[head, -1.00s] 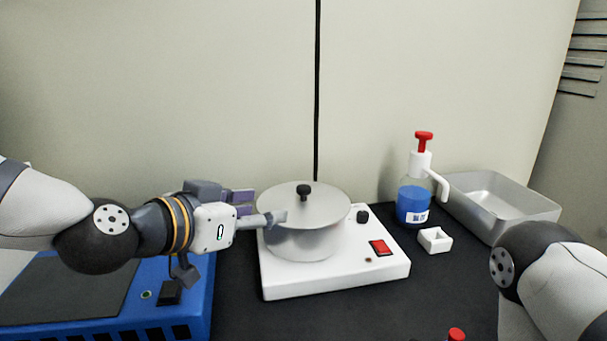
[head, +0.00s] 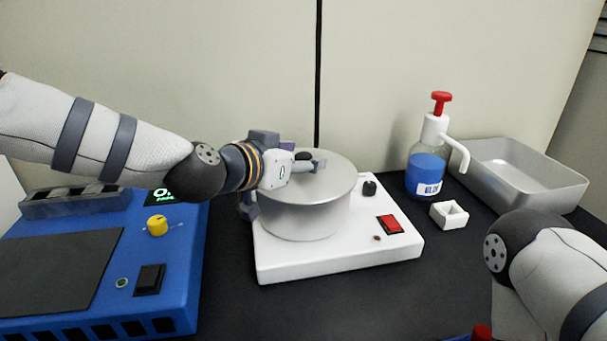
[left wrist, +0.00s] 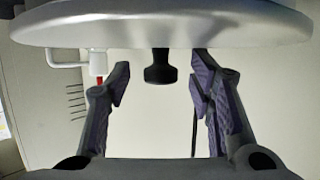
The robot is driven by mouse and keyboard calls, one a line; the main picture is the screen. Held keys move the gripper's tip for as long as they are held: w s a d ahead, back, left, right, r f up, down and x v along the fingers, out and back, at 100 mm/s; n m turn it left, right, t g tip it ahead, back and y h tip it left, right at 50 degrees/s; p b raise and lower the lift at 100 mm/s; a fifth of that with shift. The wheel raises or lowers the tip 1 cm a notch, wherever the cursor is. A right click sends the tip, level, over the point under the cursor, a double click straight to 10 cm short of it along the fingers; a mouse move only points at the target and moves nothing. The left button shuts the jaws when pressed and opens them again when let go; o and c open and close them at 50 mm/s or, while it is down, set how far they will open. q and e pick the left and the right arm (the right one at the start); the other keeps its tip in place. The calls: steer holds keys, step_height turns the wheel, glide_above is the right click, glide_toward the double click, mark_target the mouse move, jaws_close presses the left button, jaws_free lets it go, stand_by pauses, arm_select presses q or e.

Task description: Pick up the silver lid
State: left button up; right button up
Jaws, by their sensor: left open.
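The silver lid (head: 335,182) lies flat on the silver pot (head: 312,218), which stands on the white hot plate (head: 345,258). The lid's black knob (head: 303,156) is partly hidden by my left gripper (head: 306,162), which reaches over the lid from the left. In the left wrist view, which is upside down, the lid (left wrist: 165,25) spans the top and the knob (left wrist: 159,68) sits between the two fingers of my left gripper (left wrist: 160,82). The fingers are open, with a gap on both sides of the knob. My right arm shows at the lower right, but its gripper is out of view.
A blue device (head: 185,262) stands at the left. Right of the hot plate are a white holder (head: 449,214), a blue-liquid bottle (head: 426,175) with a red-topped pump and a metal tray (head: 520,180). A red cap (head: 482,332) shows at the bottom edge.

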arm_select(q)
steer(key=shift+r, duration=0.1)
jaws_close()
steer(key=shift+r, duration=0.1)
